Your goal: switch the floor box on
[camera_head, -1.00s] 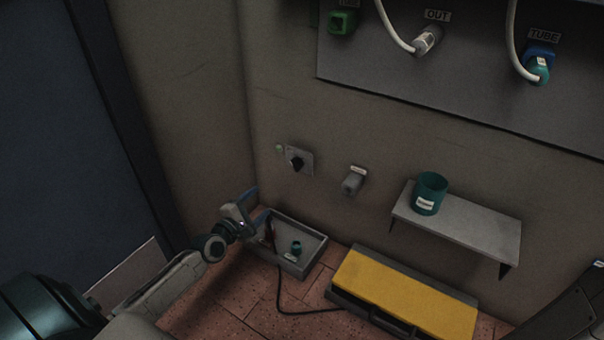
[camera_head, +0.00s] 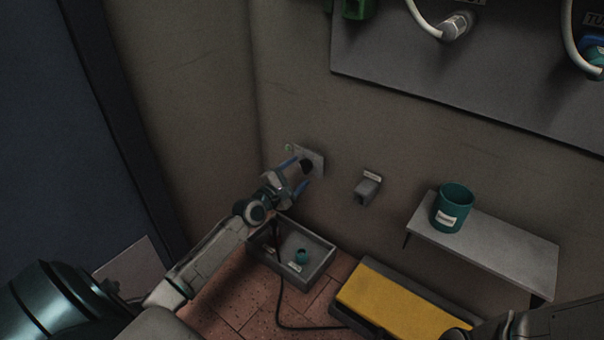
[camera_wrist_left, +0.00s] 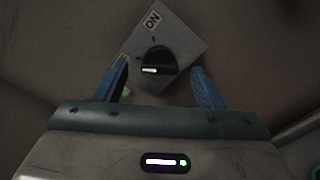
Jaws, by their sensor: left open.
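A dark rotary knob (camera_head: 306,166) sits on a grey wall plate (camera_head: 318,160). The wrist view shows the knob (camera_wrist_left: 157,60) with a white mark on its near, lower-left side. An ON label (camera_wrist_left: 152,19) is at the plate's far corner; a second label (camera_wrist_left: 123,57) is partly hidden by a finger. My left gripper (camera_head: 297,176) is open in front of the plate, its blue fingers to either side of the knob, apparently not touching it. The yellow-topped floor box (camera_head: 400,302) lies on the floor; a black cable runs from it.
A grey tray (camera_head: 318,268) with a small teal item (camera_head: 301,256) is on the floor below the plate. A grey wall fitting (camera_head: 367,189) is right of the plate. A shelf (camera_head: 500,245) holds a teal cup (camera_head: 453,208). A panel (camera_head: 450,95) with hoses is above.

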